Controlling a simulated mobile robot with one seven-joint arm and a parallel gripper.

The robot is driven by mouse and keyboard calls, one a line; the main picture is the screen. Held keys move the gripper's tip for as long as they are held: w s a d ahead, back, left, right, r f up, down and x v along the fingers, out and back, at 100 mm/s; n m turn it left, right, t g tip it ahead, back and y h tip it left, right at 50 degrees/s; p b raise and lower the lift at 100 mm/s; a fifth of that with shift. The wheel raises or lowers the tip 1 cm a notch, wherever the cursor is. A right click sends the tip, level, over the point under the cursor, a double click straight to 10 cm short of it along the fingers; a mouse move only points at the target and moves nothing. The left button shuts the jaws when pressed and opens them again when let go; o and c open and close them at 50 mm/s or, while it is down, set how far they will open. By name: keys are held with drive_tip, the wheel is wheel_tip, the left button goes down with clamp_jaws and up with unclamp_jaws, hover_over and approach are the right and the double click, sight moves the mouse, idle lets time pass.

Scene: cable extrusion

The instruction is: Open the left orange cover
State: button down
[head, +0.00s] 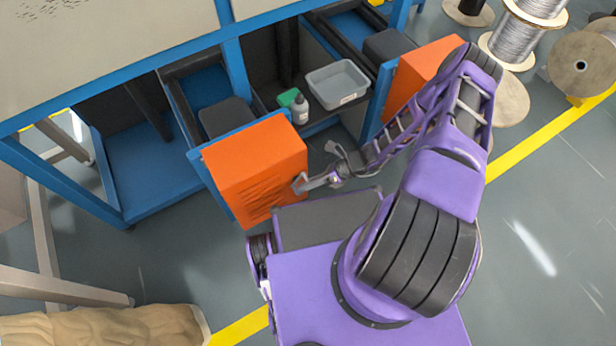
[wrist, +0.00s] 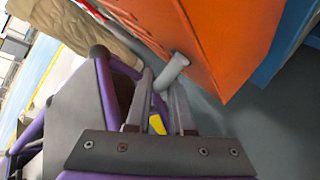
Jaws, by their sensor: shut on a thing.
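The left orange cover (head: 250,172) is a box-like panel with vent slots on the blue frame, left of centre in the head view. It also fills the upper right of the wrist view (wrist: 235,35). A grey handle (wrist: 174,68) sticks out beside its lower edge in the wrist view. My gripper (head: 300,184) is at the right side of the cover in the head view. In the wrist view its two fingers (wrist: 161,86) are closed around the handle. The handle is hidden by the fingers in the head view.
A second orange cover (head: 424,72) is to the right, partly behind my arm. Between the covers, a grey bin (head: 338,84), a white bottle (head: 300,110) and a green item (head: 288,97) sit on a shelf. Wire spools (head: 512,50) stand at the upper right. A tan sack (head: 105,328) lies lower left.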

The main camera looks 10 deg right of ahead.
drive_tip(key=y, duration=0.2)
drive_tip(key=m+y, duration=0.1)
drive_tip(key=y, duration=0.1)
drive_tip(key=shift+d+f+g, duration=0.15)
drive_tip(key=shift+f+g, duration=0.15)
drive_tip(key=shift+f+m+y, duration=0.1)
drive_tip(key=shift+m+y, duration=0.3)
drive_tip(key=shift+y, duration=1)
drive_tip(key=shift+s, duration=0.1)
